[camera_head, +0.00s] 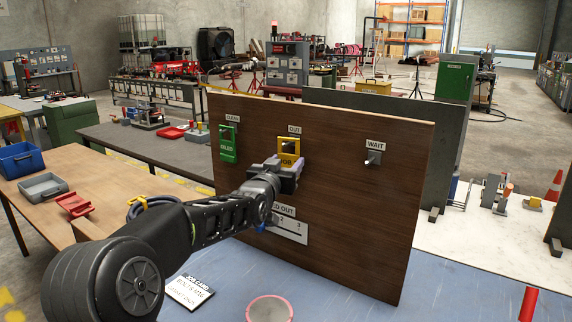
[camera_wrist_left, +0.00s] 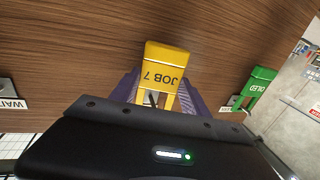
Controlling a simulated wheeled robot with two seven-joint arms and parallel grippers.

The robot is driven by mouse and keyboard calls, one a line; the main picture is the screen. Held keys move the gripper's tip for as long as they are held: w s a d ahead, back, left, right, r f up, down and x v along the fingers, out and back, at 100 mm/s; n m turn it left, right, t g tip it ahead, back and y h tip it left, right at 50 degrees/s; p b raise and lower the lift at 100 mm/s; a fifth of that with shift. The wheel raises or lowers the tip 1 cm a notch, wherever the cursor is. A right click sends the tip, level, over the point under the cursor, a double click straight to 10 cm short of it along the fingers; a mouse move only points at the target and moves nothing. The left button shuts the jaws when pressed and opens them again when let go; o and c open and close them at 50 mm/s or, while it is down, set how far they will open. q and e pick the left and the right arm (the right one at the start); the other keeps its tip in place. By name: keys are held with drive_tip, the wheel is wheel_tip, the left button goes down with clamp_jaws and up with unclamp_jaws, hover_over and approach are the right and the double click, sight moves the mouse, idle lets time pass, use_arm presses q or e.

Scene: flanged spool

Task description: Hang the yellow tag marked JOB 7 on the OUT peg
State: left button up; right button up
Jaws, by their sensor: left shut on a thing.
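The yellow tag marked JOB 7 (camera_head: 289,148) is at the upright wooden board (camera_head: 335,215), just below the OUT label (camera_head: 294,129). My left gripper (camera_head: 288,169) is shut on its lower part. In the left wrist view the tag (camera_wrist_left: 163,62) stands between the fingers (camera_wrist_left: 160,92), its lettering upside down, close to the board. The OUT peg is hidden by the tag and gripper, so I cannot tell whether the tag's opening is around it. My right gripper is not in view.
A green tag (camera_head: 228,148) hangs below the CLEAN label. The WAIT peg (camera_head: 373,158) is bare. A white card (camera_head: 189,291) and a round pink-rimmed object (camera_head: 270,309) are on the blue surface (camera_head: 350,300).

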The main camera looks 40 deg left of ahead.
use_arm(q)
drive_tip(key=o, duration=1.4)
drive_tip(key=shift+s, duration=0.1)
drive_tip(key=shift+s+d+f, duration=0.1)
drive_tip(key=shift+s, duration=0.15)
drive_tip(key=b+v, duration=0.2)
drive_tip(key=v, duration=0.5)
drive_tip(key=shift+b, duration=0.4)
